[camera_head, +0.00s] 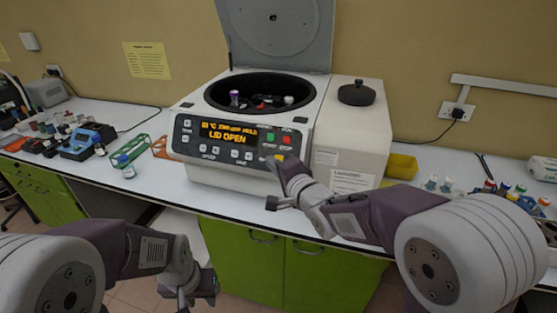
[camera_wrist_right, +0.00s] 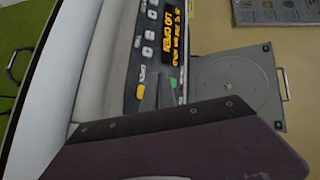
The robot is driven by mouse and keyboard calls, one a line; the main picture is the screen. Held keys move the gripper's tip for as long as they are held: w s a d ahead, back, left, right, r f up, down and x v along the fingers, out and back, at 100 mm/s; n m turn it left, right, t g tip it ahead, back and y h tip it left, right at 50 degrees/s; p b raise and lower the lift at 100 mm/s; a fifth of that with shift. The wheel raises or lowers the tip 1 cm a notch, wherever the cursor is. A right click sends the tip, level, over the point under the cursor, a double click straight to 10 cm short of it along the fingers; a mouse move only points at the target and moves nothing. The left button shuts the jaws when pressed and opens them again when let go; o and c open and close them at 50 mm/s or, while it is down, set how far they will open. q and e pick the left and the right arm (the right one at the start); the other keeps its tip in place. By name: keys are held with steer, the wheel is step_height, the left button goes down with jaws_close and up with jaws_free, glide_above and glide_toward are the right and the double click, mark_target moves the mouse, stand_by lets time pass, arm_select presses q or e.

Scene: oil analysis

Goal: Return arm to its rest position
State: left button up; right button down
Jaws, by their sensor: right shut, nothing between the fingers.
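My right gripper (camera_head: 279,163) is shut and empty, with its fingertips close to the yellow button at the lower right of the centrifuge's control panel. The right wrist view shows its fingers (camera_wrist_right: 157,92) beside the yellow and green buttons; I cannot tell whether they touch the panel. The white centrifuge (camera_head: 240,179) stands on the bench with its grey lid (camera_head: 285,35) raised, and its display (camera_head: 229,132) reads LID OPEN. A purple-capped tube (camera_head: 235,98) shows in the bowl. My left gripper (camera_head: 188,296) hangs low in front of the bench; its fingers are unclear.
A green rack (camera_head: 131,150) and an orange rack (camera_head: 160,147) lie left of the centrifuge. A yellow bin (camera_head: 402,166) and several capped bottles (camera_head: 490,186) stand to the right. Green cabinets (camera_head: 245,262) are below the bench edge, with open floor at left.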

stand_by(0.3)
steer(key=s+d+f+g+h, duration=0.1)
steer(key=s+d+f+h, duration=0.15)
steer(key=d+f, duration=0.35)
steer(key=s+d+f+g+h, duration=0.1)
steer(key=d+f+g+h, duration=0.2)
steer(key=d, duration=0.5)
steer(key=s+d+f+n+g, duration=0.1)
steer(key=s+f+n+g, duration=0.3)
steer(key=s, duration=0.6)
steer(key=s+d+f+n+g+h, duration=0.1)
steer(key=s+d+f+n+g, duration=0.1)
steer(key=s+f+n+g, duration=0.3)
steer(key=s+f+n, duration=0.1)
steer(key=s+f, duration=0.3)
steer(key=s, duration=0.2)
steer(key=shift+d+n, duration=0.25)
steer(key=shift+n, duration=0.15)
